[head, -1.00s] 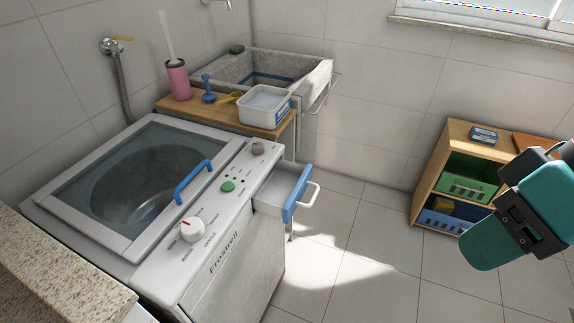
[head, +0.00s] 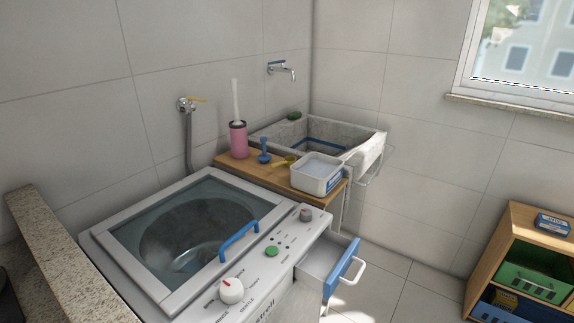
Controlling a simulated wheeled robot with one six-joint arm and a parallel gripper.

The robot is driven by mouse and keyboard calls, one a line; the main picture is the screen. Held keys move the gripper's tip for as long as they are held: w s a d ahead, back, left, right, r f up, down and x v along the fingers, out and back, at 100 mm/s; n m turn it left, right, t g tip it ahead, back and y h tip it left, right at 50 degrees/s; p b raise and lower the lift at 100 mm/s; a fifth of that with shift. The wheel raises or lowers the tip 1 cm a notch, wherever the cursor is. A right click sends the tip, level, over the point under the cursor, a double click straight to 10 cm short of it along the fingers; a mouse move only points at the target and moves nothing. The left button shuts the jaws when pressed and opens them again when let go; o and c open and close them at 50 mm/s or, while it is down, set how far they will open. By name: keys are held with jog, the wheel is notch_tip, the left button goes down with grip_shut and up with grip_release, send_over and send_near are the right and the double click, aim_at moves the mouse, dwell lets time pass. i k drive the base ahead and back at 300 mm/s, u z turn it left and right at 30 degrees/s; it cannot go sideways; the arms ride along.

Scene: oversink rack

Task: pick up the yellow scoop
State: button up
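The yellow scoop (head: 284,162) lies on the wooden board (head: 272,172) between the washing machine and the sink. It sits between a blue plunger-like item (head: 264,152) on its left and a white tub (head: 317,173) on its right. The tub hides part of the board, and the scoop looks small, so its exact outline is hard to tell. My gripper is not in view.
A pink holder with a brush (head: 238,139) stands at the board's left end. The washing machine (head: 215,238) fills the foreground, with its blue-fronted drawer (head: 342,268) pulled out. The stone sink (head: 370,148) is behind. A wooden shelf (head: 492,262) stands at right.

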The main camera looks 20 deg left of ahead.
aim_at(288, 160)
jog(key=z, duration=0.45)
jog(key=i, duration=2.4)
jog(key=u, duration=3.5)
jog(key=i, duration=0.5)
jog(key=u, duration=0.1)
